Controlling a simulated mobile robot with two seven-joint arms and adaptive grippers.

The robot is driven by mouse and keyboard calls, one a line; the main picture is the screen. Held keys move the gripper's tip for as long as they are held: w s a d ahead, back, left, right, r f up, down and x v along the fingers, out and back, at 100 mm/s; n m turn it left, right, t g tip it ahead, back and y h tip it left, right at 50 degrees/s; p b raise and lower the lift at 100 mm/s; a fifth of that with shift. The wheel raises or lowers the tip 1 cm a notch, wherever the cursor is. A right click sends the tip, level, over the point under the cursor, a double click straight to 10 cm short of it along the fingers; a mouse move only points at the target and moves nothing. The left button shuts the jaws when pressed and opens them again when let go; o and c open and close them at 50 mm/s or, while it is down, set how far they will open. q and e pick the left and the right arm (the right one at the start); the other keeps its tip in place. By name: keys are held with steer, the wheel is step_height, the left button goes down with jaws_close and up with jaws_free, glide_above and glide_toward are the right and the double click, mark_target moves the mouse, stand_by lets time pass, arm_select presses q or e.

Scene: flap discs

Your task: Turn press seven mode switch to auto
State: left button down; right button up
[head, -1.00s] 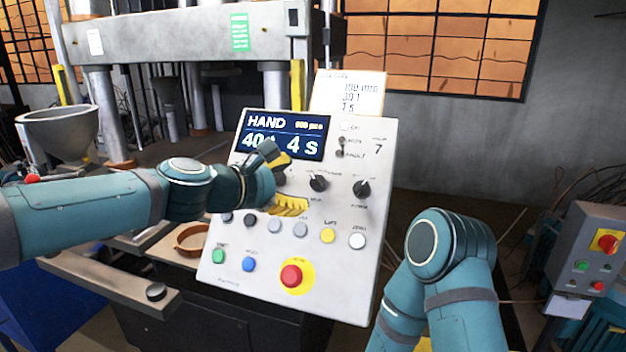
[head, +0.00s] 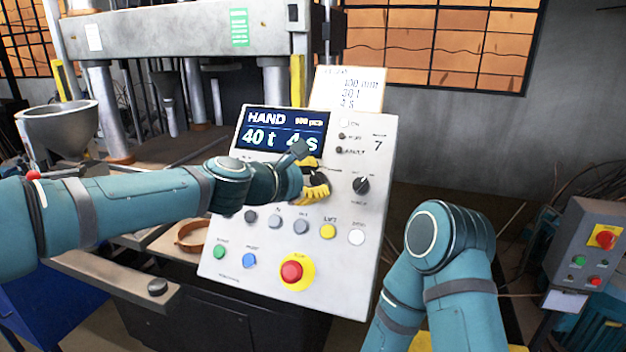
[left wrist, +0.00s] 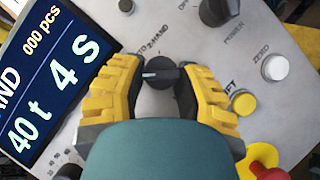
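The mode switch is a black knob (head: 318,180) on the press control panel (head: 222,285), with a plate marked 7. In the left wrist view the knob (left wrist: 162,74) has a white pointer line to the picture's left, beside partly hidden lettering ending in "HAND". My left gripper (head: 311,178) is at the panel, its yellow fingers on either side of the knob. In the left wrist view the fingers (left wrist: 160,80) look open, with narrow gaps to the knob. The display (head: 283,131) reads HAND, 40 t, 4 s. My right gripper is out of view.
A power knob (head: 361,186) sits right of the switch. Below are several push buttons, including a yellow one (head: 328,232), and a red stop button (head: 291,272) on yellow. A note card (head: 349,90) stands above the panel. A grey switch box (head: 590,240) is at right.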

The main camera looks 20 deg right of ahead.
arm_select(q)
steer(key=shift+m+g+p, duration=0.3)
steer(key=shift+m+p, duration=0.2)
steer(key=shift+p, duration=0.2)
steer(key=m+g+p, duration=0.1)
steer(key=m+p, duration=0.2)
steer(key=p, duration=0.1)
steer(key=m+g+y+p, duration=0.1)
steer(key=m+g+p, duration=0.1)
steer(key=p, duration=0.3)
steer(key=shift+w+r+m+g+y, duration=0.1)
steer(key=shift+r+m+g+y, duration=0.15)
steer(key=shift+m, duration=0.65)
steer(key=shift+f+m+g+y+p, duration=0.25)
steer(key=shift+m+g+y+p, duration=0.15)
steer(key=shift+m+p, duration=0.55)
steer(key=c, duration=0.6)
jaws_free()
steer(key=shift+r, duration=0.1)
